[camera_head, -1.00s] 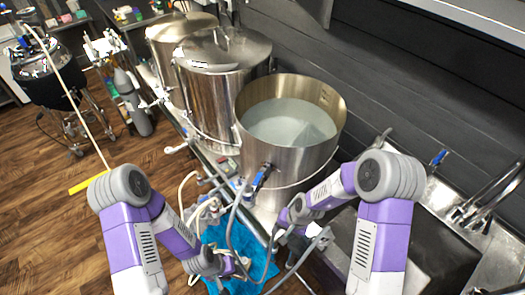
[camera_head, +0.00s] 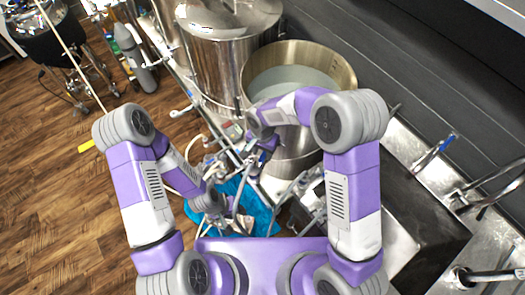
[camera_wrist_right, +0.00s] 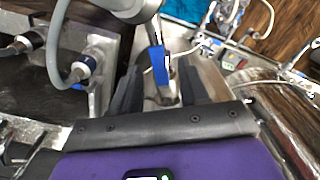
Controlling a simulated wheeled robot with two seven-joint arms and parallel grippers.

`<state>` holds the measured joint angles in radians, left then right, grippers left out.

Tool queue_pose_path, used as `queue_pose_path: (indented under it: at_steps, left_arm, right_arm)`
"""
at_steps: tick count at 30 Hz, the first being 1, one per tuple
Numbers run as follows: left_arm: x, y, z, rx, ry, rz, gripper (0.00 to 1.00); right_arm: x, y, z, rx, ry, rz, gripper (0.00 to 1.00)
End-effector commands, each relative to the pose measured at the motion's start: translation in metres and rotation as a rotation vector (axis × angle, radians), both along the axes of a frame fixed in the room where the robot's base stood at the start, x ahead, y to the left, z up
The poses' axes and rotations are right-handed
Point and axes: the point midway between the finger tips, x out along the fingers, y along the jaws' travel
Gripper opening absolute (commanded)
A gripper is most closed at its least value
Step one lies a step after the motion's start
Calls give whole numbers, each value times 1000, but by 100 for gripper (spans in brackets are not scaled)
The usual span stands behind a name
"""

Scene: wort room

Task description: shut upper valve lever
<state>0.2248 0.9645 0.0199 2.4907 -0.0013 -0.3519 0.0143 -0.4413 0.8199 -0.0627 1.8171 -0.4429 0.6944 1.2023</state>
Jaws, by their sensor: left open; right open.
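A blue valve lever (camera_wrist_right: 159,72) shows in the right wrist view, standing between the two dark fingers of my right gripper (camera_wrist_right: 158,80). The fingers are spread on either side of it, and I cannot tell whether either touches it. A metal valve body lies close to it. In the head view my right gripper (camera_head: 264,146) is at the front of the nearest open pot (camera_head: 346,68), and the lever there is hidden by my arm. My left gripper (camera_head: 228,216) is open, low over the blue cloth, near hoses and fittings.
A lidded steel tank (camera_head: 225,60) stands left of the pot. A sink (camera_head: 420,235) is at the right. A blue cloth (camera_head: 262,212) lies below the hoses.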

Motion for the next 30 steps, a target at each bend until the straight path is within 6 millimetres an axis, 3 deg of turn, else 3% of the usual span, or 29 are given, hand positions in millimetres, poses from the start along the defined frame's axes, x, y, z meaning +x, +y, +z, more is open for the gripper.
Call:
queue_pose_path:
  at_steps: [4, 12, 21, 30]
  left_arm:
    - [0, 0, 1, 0, 0, 0, 43]
    - [0, 0, 1, 0, 0, 0, 43]
    - [0, 0, 1, 0, 0, 0, 43]
    - [0, 0, 1, 0, 0, 0, 43]
  right_arm:
    - [0, 0, -11, 1, 2, 0, 45]
    - [0, 0, -13, 2, 0, 0, 45]
    - [0, 0, -12, 2, 0, 0, 0]
    - [0, 0, -12, 2, 0, -1, 0]
